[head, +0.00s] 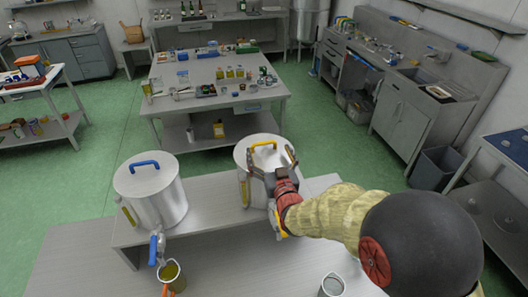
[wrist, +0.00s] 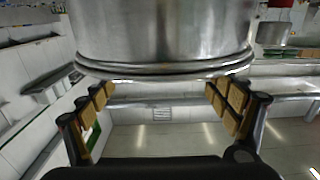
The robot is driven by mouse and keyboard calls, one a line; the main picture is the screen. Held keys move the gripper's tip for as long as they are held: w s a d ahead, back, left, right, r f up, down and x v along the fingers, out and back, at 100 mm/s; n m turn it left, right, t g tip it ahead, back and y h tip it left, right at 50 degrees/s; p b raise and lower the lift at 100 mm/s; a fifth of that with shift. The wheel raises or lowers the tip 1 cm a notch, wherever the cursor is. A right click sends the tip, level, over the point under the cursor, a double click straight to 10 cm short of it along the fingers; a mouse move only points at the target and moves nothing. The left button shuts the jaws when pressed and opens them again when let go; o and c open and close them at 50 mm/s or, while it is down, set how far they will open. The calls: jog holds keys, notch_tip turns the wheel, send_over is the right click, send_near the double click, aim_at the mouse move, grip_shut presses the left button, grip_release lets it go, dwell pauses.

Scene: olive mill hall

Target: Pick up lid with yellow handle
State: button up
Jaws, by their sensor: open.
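The lid (head: 250,151) with a yellow handle (head: 263,144) sits on the right steel tank (head: 243,188) in the head view. The handle stands up near the middle of the lid. My gripper (head: 270,163) is open at the lid's near side, its fingers spread and overlapping part of the lid in the picture. In the wrist view, the fingers of my gripper (wrist: 159,88) are apart with nothing between the pads. A rounded steel body (wrist: 160,35) with a rim fills the top there; the yellow handle is not visible in that view.
A second steel tank (head: 158,195) with a blue-handled lid (head: 145,170) stands to the left on the same raised bench (head: 212,202). A jug (head: 171,276) is under its tap. A metal cup (head: 332,286) stands on the lower surface. A crowded table (head: 215,103) lies beyond.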

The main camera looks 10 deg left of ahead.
aim_at(265, 144)
jog(key=shift+a+r+p+x, duration=0.15)
jog(key=shift+p+x, duration=0.1)
jog(key=shift+x, duration=0.8)
jog(key=shift+a+r+p+x, duration=0.1)
jog(key=shift+p+x, duration=0.15)
jog(key=shift+x, duration=0.85)
jog(key=shift+s, duration=0.15)
jog(key=shift+c, duration=0.2)
jog(key=c, duration=1.4)
jog(key=shift+r, duration=0.15)
